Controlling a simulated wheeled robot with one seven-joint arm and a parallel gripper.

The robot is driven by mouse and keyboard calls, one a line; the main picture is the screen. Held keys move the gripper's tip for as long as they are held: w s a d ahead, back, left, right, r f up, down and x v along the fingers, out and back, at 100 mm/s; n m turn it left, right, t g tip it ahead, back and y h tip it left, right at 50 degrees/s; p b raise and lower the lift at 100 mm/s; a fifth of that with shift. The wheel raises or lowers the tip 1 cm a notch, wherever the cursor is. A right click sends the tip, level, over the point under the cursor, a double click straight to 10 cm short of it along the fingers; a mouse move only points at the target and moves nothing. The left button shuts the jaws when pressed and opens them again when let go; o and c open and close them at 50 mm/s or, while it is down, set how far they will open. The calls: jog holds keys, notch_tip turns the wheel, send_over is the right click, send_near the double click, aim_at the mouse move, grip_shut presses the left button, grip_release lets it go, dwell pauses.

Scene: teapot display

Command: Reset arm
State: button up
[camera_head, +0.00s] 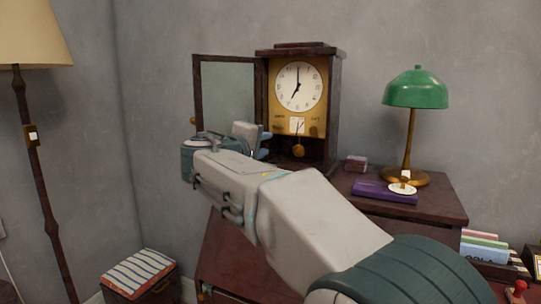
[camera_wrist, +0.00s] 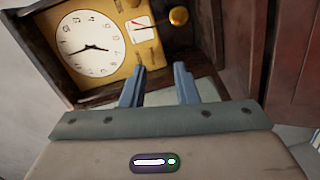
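My gripper (camera_wrist: 158,85) shows in the wrist view with its two blue-grey fingers apart and nothing between them. Its fingertips point at the lower part of a wooden clock (camera_head: 330,120), which also fills the top of the wrist view (camera_wrist: 95,45). In the head view, my arm reaches forward and left, and the wrist hides much of the gripper (camera_head: 258,142). The clock's glass door (camera_head: 226,92) stands swung open to the left. The clock has a white dial, a brass face and a round pendulum bob (camera_head: 298,150). I cannot tell whether the fingers touch the clock.
A dark wooden cabinet (camera_head: 435,208) holds the clock, a green lamp (camera_head: 415,90), a purple book (camera_head: 384,192) and a small box (camera_head: 356,163). A floor lamp (camera_head: 30,135) and a striped-cushioned stool (camera_head: 138,272) stand left. Books (camera_head: 484,246) sit at the right.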

jog(key=s+d+f+m+g+p, duration=0.2)
jog(key=s+d+g+p, duration=0.15)
jog(key=d, duration=0.35)
jog(key=s+d+f+m+g+y+p, duration=0.1)
jog(key=s+d+m+g+p, duration=0.1)
jog(key=s+d+p, duration=0.35)
jog(key=s+d+f+m+g+p, duration=0.1)
jog(key=s+d+f+g+p, duration=0.15)
jog(key=d, duration=0.55)
jog(key=s+d+f+m+g+y+p, duration=0.1)
jog(key=s+m+p, duration=0.1)
jog(key=s, duration=0.4)
jog(key=s+f+m+g+y+p, duration=0.2)
jog(key=s+p, duration=0.2)
jog(key=s, duration=0.3)
jog(key=s+d+f+m+g+y+p, duration=0.1)
jog(key=s+m+g+y+p, duration=0.1)
jog(key=s, duration=0.5)
jog(key=shift+d+f+m+p, duration=0.3)
jog(key=shift+m+p, duration=0.1)
jog(key=shift+p, duration=0.4)
jog(key=shift+s, duration=0.1)
